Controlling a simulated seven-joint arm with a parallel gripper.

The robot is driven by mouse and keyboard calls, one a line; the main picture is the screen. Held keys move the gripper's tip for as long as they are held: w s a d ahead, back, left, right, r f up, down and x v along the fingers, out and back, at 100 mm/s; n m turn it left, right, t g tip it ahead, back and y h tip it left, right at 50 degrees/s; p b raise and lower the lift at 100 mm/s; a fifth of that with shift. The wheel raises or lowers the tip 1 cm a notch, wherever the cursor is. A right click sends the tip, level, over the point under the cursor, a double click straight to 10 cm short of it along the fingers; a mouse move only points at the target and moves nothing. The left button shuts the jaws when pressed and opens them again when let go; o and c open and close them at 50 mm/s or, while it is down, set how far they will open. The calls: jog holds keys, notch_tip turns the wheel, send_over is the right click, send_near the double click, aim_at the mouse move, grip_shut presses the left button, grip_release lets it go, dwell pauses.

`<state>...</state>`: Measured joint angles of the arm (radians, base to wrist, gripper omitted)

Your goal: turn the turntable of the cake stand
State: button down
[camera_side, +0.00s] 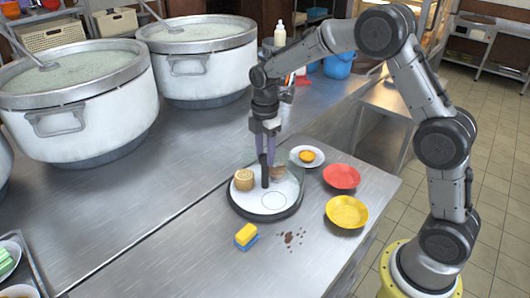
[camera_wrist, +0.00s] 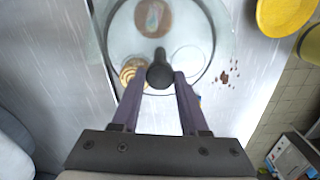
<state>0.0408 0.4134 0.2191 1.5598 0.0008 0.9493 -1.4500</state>
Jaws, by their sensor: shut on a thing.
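The cake stand's round white turntable (camera_side: 250,199) with a dark rim sits on the steel table; it also shows in the wrist view (camera_wrist: 212,40). A dark upright knob (camera_side: 265,178) rises from it, with a round top in the wrist view (camera_wrist: 160,73). My gripper (camera_side: 266,157) points down, its purple fingers shut on the knob from both sides. A swirled pastry (camera_side: 244,180) stands on the turntable left of the knob. A brown item (camera_side: 277,173) lies behind the knob, seemingly under a clear cover. An empty outlined circle (camera_side: 272,199) is at the front.
A yellow-and-blue sponge (camera_side: 246,235) and brown crumbs (camera_side: 290,238) lie in front of the stand. A yellow bowl (camera_side: 346,212), a red bowl (camera_side: 341,176) and a white plate with an orange item (camera_side: 307,156) are to the right. Large stockpots (camera_side: 78,110) stand at the back left.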

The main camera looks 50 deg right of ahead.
dwell(0.8)
jog(key=n, duration=0.4)
jog(key=shift+n, duration=0.3)
jog(key=shift+c, duration=2.1)
grip_release()
notch_tip(320, 180, up, 14)
jog(key=shift+f, duration=0.1)
